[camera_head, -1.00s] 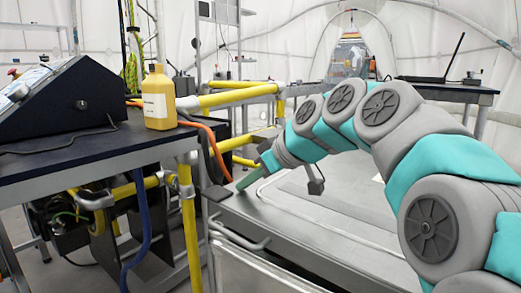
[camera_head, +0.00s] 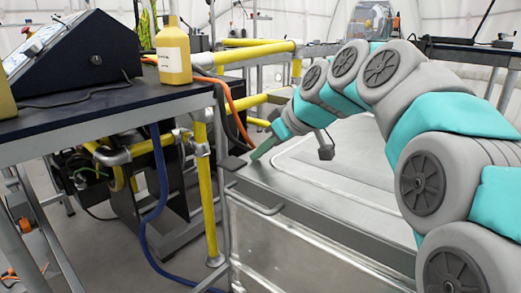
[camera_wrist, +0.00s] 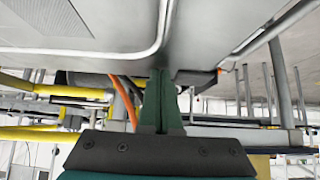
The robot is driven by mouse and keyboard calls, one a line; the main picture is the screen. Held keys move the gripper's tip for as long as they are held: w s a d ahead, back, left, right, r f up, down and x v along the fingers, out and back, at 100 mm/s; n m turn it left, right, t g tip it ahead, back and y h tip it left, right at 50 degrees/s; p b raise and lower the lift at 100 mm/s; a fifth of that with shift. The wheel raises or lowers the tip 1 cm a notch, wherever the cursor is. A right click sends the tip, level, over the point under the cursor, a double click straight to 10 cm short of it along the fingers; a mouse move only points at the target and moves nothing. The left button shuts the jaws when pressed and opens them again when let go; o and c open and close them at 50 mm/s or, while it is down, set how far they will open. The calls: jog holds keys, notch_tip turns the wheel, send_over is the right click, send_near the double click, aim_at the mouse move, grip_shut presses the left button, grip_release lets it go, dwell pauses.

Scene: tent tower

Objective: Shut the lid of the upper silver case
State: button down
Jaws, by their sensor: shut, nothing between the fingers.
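The upper silver case (camera_head: 310,245) fills the lower middle of the head view, with a bar handle on its near side. Its lid (camera_head: 335,170), a flat silver panel with raised ribs, lies level across the top; I cannot tell if any gap is left along its edge. My gripper (camera_head: 257,155) is shut and empty, its green fingers pointing down at the lid's left end. In the wrist view the closed fingertips (camera_wrist: 160,72) are at the silver surface (camera_wrist: 200,50); contact is not certain. My arm hides the right part of the lid.
A dark-topped table (camera_head: 110,105) at left holds a yellow bottle (camera_head: 173,52) and a sloped console (camera_head: 75,60). Yellow rails (camera_head: 250,55) and an orange hose (camera_head: 235,110) run close beyond the gripper. A blue hose (camera_head: 160,190) hangs under the table. Floor shows left of the case.

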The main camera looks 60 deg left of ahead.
jog(key=r, duration=0.2)
jog(key=r+p, duration=0.1)
jog(key=r, duration=0.1)
jog(key=shift+w+d, duration=0.1)
jog(key=shift+d, duration=0.2)
jog(key=v, duration=0.9)
jog(key=shift+d+r, duration=0.15)
jog(key=shift+r, duration=0.1)
